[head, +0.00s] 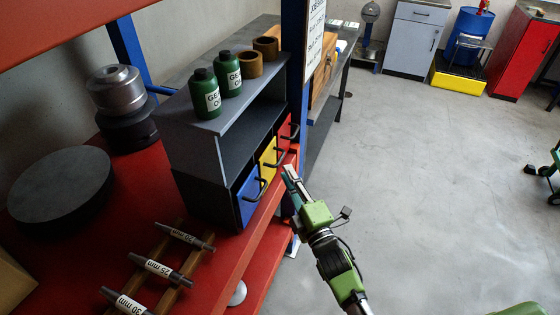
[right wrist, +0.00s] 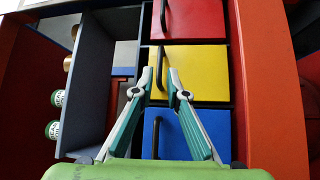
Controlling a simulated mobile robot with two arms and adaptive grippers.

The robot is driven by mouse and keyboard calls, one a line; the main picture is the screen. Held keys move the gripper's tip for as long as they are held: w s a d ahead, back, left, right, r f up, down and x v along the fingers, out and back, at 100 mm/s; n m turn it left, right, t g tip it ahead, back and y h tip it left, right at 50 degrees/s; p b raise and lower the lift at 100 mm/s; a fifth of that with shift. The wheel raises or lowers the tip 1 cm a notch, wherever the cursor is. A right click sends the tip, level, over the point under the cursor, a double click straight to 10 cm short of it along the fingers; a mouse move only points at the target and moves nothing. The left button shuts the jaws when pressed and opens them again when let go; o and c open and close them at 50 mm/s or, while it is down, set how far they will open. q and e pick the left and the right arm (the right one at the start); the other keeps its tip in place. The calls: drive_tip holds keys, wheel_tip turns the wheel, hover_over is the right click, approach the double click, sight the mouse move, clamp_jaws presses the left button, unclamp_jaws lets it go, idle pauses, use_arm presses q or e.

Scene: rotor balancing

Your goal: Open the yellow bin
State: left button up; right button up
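The yellow bin (head: 266,160) sits in the grey shelf unit between the blue bin (head: 248,196) and the red bin (head: 284,132). In the right wrist view the yellow bin's front (right wrist: 205,72) is near the middle, with a dark bar handle (right wrist: 160,66) along its left side. The bin looks shut. My right gripper (head: 287,170) is in front of the bins. In the right wrist view its fingers (right wrist: 161,74) are apart, with the tips appearing on either side of the yellow bin's handle. Whether they touch it I cannot tell. My left gripper is not in view.
The shelf unit (head: 190,158) stands on a red bench (head: 225,255). Green bottles (head: 206,94) and brown rings (head: 249,64) are on its top. A blue post (head: 296,75) rises beside the bins.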

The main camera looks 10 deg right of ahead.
sight(280, 159)
drive_tip(key=b+x, duration=0.1)
drive_tip(key=x, duration=0.5)
drive_tip(key=shift+w+b, duration=0.3)
drive_tip(key=shift+b, duration=0.1)
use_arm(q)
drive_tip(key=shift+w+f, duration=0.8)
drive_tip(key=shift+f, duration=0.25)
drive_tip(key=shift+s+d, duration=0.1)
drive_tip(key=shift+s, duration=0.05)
use_arm(e)
clamp_jaws()
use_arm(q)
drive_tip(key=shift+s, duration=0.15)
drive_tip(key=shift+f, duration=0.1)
